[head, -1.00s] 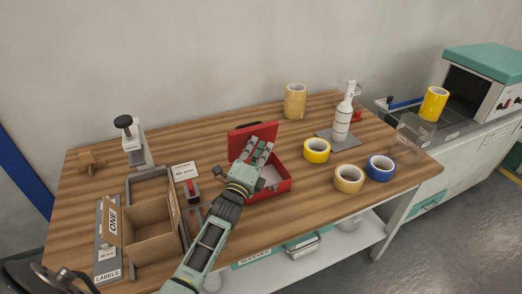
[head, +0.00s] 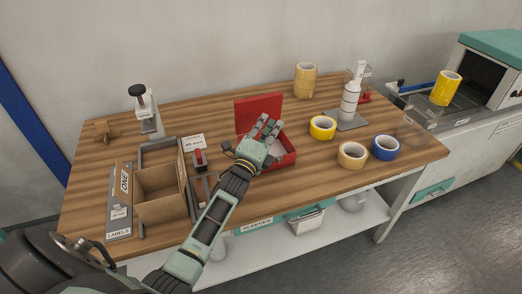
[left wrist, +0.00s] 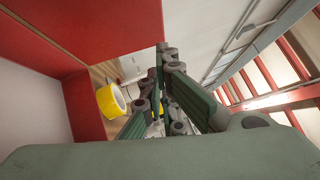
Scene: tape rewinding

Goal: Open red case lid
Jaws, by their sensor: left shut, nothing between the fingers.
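The red case stands on the table, its body (head: 288,157) partly hidden by my left gripper. Its red lid (head: 257,104) is raised, standing up at the back of the case. My left gripper (head: 269,125) is shut and empty, over the case in front of the lid. In the left wrist view, its fingers (left wrist: 168,85) are close together. A large red panel, seemingly the lid (left wrist: 100,25), is beside them at upper left. I cannot tell if they touch it. My right gripper is not in view.
A yellow tape roll (head: 322,127), a tan roll (head: 352,155) and a blue roll (head: 385,148) lie right of the case. A white bottle (head: 350,100) stands behind them.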

